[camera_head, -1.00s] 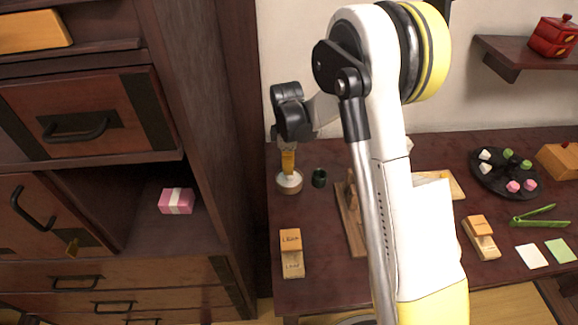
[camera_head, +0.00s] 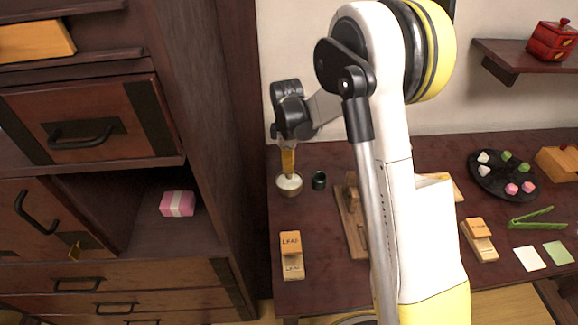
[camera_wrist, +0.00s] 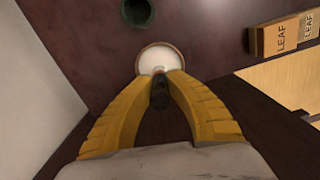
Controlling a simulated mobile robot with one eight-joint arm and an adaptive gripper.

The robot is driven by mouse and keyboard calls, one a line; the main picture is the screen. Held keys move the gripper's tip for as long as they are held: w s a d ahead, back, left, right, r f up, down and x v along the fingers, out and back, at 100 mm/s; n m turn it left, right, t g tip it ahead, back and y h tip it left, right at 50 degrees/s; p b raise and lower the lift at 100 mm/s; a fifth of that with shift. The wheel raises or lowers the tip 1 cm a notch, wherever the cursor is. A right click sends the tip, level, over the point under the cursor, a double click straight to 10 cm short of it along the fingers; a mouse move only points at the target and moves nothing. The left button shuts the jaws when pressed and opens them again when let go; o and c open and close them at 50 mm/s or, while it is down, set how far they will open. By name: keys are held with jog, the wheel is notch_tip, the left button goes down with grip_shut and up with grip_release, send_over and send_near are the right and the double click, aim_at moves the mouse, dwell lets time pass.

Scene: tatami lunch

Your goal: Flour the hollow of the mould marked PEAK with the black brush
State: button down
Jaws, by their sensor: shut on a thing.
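My gripper (camera_head: 288,172) points down over a small bowl (camera_head: 299,190) of white flour (camera_head: 289,181) at the left back of the table. In the wrist view my yellow fingers (camera_wrist: 160,82) are shut on a dark, slim thing, seemingly the black brush (camera_wrist: 159,96). Its far end overlaps the near side of the bowl (camera_wrist: 138,62); I cannot tell whether it touches the flour. A wooden mould marked LEAF (camera_head: 291,268) lies at the left front. Another wooden mould (camera_head: 481,242) lies on the right; its marking is too small to read.
A dark green cup (camera_head: 319,180) stands close right of the bowl. A wooden stand (camera_head: 352,222) is partly behind my arm. A tall cabinet (camera_head: 215,130) borders the table's left. A black plate of sweets (camera_head: 486,183) and green tongs (camera_head: 531,218) lie at right.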

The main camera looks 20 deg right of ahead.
jog(key=shift+r+p, duration=1.35)
jog(key=shift+r, duration=1.2)
jog(key=shift+s+m, duration=0.45)
jog(key=shift+m, duration=0.15)
jog(key=s+r+m, duration=0.1)
jog(key=s+m, duration=0.9)
jog(key=m, duration=0.2)
jog(key=shift+s+d+r+m, duration=0.15)
jog(key=shift+s+r+m, duration=0.1)
jog(key=shift+s+m, duration=0.15)
